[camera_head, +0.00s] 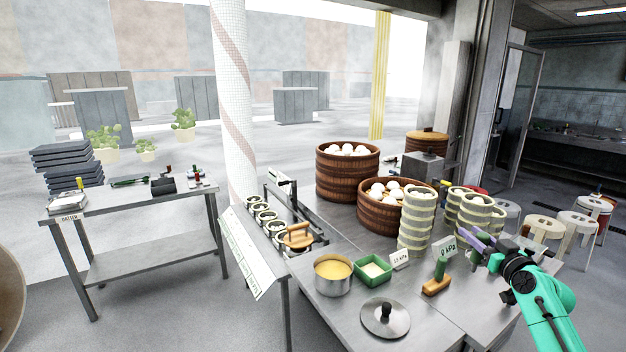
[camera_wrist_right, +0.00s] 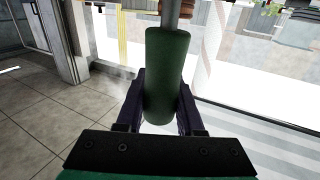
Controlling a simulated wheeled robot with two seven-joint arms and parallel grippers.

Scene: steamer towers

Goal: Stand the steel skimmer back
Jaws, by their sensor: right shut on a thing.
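My right gripper (camera_head: 473,241) reaches in from the right of the head view, over the front right of the steel table. In the right wrist view its dark fingers are shut on a thick green handle (camera_wrist_right: 166,75). A grey metal shaft (camera_wrist_right: 172,12) leads out of the handle's far end and is cut off by the picture's top edge, so the skimmer's head is hidden. In the head view a green upright grip on a brown wooden base (camera_head: 436,286) stands left of the gripper; I cannot tell whether it belongs to the held tool. My left gripper is not in view.
Pale steamer stacks (camera_head: 416,225) stand close beside the gripper. Large bamboo steamers (camera_head: 338,180) hold buns farther back. A pot (camera_head: 332,287), a green dish (camera_head: 373,283), small signs and a steel lid (camera_head: 384,327) occupy the front. A side table (camera_head: 150,258) stands left.

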